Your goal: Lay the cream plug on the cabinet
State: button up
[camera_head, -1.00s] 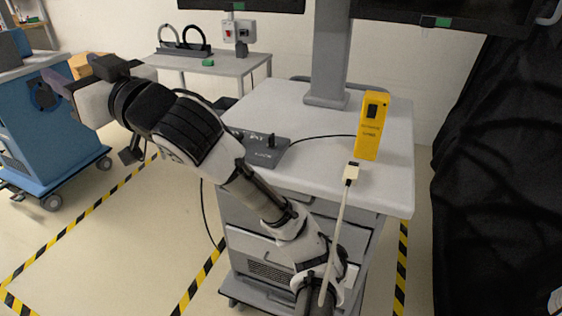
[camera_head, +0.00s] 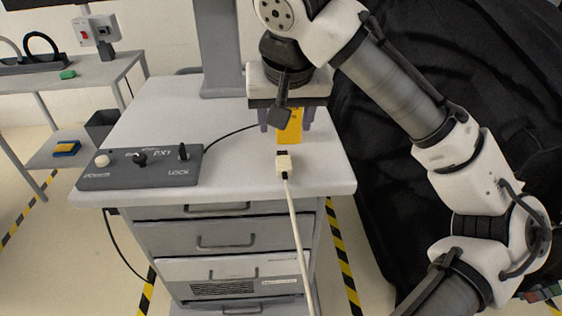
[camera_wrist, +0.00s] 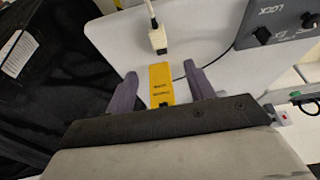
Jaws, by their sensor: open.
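The cream plug (camera_head: 284,164) lies on the light-grey top of the cabinet (camera_head: 235,180), near the front edge. Its pale cable runs down over the front. It also shows in the wrist view (camera_wrist: 158,40), beyond my fingertips. My gripper (camera_head: 285,122) is open above the cabinet top, behind the plug and apart from it. In the wrist view my two purple fingers (camera_wrist: 160,76) stand on either side of a yellow box (camera_wrist: 160,84); I cannot tell whether they touch it. In the head view my wrist hides the upper part of the yellow box (camera_head: 290,128).
A dark control box (camera_head: 140,168) with knobs sits at the left of the cabinet top, with a black cable running behind the plug. A grey monitor column (camera_head: 218,50) rises at the back. Black draping (camera_head: 375,170) hangs at the right. A side table (camera_head: 85,78) stands left.

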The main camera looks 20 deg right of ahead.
aim_at(283, 160)
jog(key=p+x, duration=0.1)
jog(key=x, duration=1.2)
jog(key=shift+d, duration=0.1)
jog(key=c, duration=1.2)
jog(key=shift+o, duration=0.2)
